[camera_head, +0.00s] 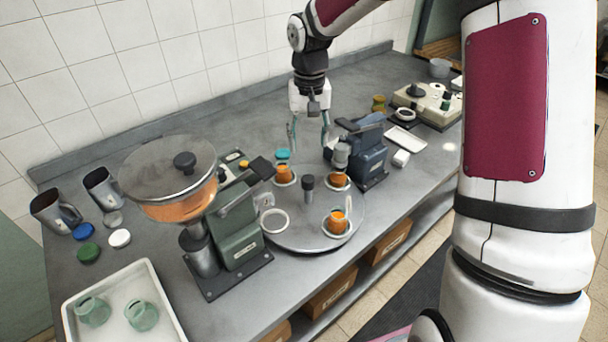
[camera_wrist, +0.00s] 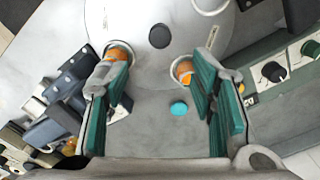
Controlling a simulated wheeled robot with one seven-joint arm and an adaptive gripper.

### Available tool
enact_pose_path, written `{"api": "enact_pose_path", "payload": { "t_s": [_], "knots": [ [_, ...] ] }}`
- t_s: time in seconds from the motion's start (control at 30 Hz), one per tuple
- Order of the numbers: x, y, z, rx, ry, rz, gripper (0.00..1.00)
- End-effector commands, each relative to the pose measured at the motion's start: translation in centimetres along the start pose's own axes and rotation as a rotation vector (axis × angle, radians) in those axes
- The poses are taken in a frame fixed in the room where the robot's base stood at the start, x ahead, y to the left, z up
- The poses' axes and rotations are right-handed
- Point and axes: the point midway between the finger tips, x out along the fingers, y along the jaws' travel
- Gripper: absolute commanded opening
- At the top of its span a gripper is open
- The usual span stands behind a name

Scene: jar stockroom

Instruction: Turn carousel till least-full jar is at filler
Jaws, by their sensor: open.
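The grey round carousel (camera_head: 305,238) stands on the bench with a dark centre knob (camera_head: 308,188). It bears three jars with orange contents: a back-left jar (camera_head: 284,174), a back-right jar (camera_head: 338,179) and a front-right jar (camera_head: 338,223). I cannot clearly compare their fill levels. A white ring seat (camera_head: 274,221) at the left holds no jar. The filler (camera_head: 236,225), green with an orange-filled hopper (camera_head: 172,180), stands left of the carousel. My gripper (camera_head: 308,145) is open and empty above the carousel's back edge. In the wrist view its fingers (camera_wrist: 155,80) partly cover two jars.
A blue machine (camera_head: 366,156) stands at the carousel's back right. A teal disc (camera_wrist: 179,108) lies on the bench behind the carousel. A white tray (camera_head: 66,318) with two green empty jars, loose lids and metal jugs are at left. A control box (camera_head: 428,103) stands at back right.

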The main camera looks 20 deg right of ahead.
Motion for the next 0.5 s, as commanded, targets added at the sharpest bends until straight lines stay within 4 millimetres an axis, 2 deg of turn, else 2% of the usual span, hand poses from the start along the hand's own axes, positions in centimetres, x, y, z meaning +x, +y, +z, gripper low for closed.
{"api": "enact_pose_path", "payload": {
  "t_s": [0.17, 0.5],
  "knots": [
    [2.1, 0.0, 0.1, 0.000, -0.005, 0.000, 0.51],
    [8.7, 0.0, 0.3, -0.001, -0.005, 0.000, 0.51]
  ]
}}
